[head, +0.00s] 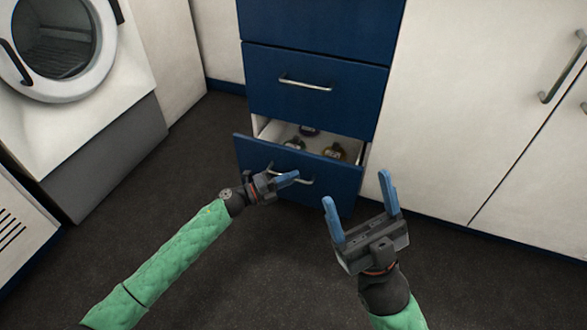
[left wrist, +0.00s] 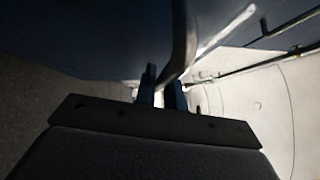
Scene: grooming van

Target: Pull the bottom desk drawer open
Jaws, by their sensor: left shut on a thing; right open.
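The bottom desk drawer (head: 297,172) is blue with a silver bar handle (head: 305,181). It stands partly open in the head view, and its white inside shows with several small dark and brownish items in it. My left gripper (head: 284,180) is at the left part of this handle and shut on it. In the left wrist view the handle (left wrist: 182,45) runs down between the two fingers (left wrist: 162,90). My right gripper (head: 361,197) is open and empty, apart from the drawer, in front of its right side.
A closed blue drawer (head: 313,95) with its own handle is right above. White cabinets (head: 480,100) stand to the right and a white front-loading machine (head: 80,90) to the left. The dark floor (head: 215,270) in front is clear.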

